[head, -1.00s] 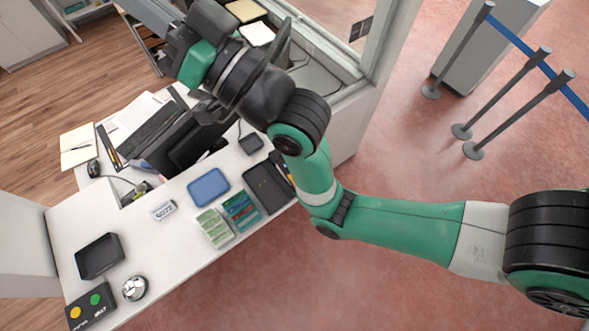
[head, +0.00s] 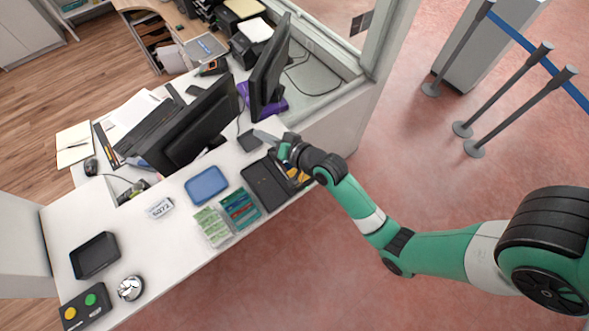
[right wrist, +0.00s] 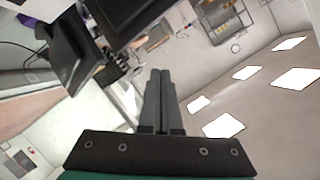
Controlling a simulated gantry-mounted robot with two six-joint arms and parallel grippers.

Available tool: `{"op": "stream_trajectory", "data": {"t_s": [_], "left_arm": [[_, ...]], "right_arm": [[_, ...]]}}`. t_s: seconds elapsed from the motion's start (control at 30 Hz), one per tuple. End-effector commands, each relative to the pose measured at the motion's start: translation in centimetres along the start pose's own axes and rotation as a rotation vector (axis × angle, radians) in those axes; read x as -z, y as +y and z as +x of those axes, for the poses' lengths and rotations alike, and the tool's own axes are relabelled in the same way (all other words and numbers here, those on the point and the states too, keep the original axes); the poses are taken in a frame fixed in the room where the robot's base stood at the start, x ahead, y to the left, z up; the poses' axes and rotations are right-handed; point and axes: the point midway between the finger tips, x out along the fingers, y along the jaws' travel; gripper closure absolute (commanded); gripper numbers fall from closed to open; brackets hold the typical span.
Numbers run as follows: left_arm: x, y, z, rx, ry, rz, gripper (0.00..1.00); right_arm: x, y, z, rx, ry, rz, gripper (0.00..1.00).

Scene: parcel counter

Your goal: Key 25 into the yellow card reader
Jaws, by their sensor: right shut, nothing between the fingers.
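A yellow-and-dark device (head: 301,178) shows at the right end of the counter in the head view; it may be the yellow card reader. My right wrist covers most of it, and its keys cannot be made out. My right gripper (head: 260,134) is above the counter's right end, fingers pointing left in the head view. The right wrist view shows its two fingers (right wrist: 162,100) together with nothing between them. That view faces the room and ceiling, with no reader in it. My left gripper is not in view.
A black tray (head: 264,188), card rack (head: 240,209), green packs (head: 212,227) and blue tray (head: 206,185) lie along the counter (head: 165,245). Two monitors (head: 190,130) stand behind. A black box with yellow and green buttons (head: 87,308) and a bell (head: 130,288) are at the left.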

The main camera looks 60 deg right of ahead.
Motion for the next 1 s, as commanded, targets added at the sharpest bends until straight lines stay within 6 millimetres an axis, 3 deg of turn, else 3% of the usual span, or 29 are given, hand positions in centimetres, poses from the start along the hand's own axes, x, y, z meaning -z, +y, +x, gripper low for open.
{"op": "stream_trajectory", "data": {"t_s": [0.03,0.2,0.4,0.53,1.0], "left_arm": [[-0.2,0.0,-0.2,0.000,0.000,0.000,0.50],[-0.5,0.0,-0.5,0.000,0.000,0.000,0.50],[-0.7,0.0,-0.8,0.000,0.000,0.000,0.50],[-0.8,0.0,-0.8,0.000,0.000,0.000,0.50],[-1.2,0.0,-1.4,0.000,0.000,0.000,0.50]], "right_arm": [[-1.5,2.4,-0.5,-0.043,-0.023,0.014,1.00],[-5.6,8.9,-2.6,-0.166,-0.084,0.058,1.00],[-8.0,13.3,-5.0,-0.257,-0.111,0.097,1.00],[-8.1,14.4,-5.5,-0.279,-0.105,0.108,1.00],[-8.3,14.8,-5.1,-0.278,-0.102,0.107,1.00]]}}
